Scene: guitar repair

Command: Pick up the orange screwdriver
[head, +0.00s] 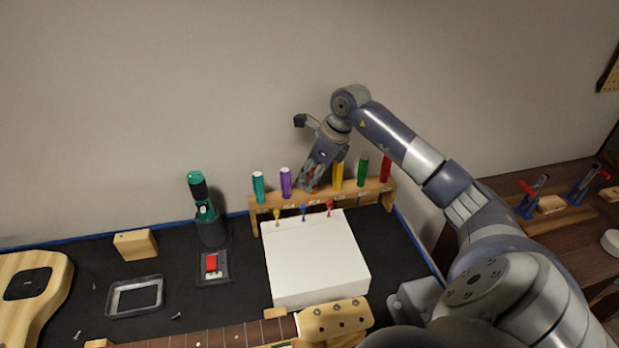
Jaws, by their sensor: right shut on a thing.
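A wooden rack (350,198) at the back of the bench holds a row of upright screwdrivers with coloured handles. My right gripper (311,182) reaches down to the rack between the purple screwdriver (286,182) and the yellow screwdriver (338,177). It is shut on the orange screwdriver (310,186), which shows only in part as a reddish-orange patch between the fingers. The fingers hide most of its handle. The screwdriver appears to be still at its place in the rack. My left gripper is not in view.
Teal (258,187), green (362,171) and red (385,168) screwdrivers stand in the same rack. A white box (317,262) lies in front of it. A green and black tool (204,205) stands to the left. A guitar headstock (334,319) is at the front.

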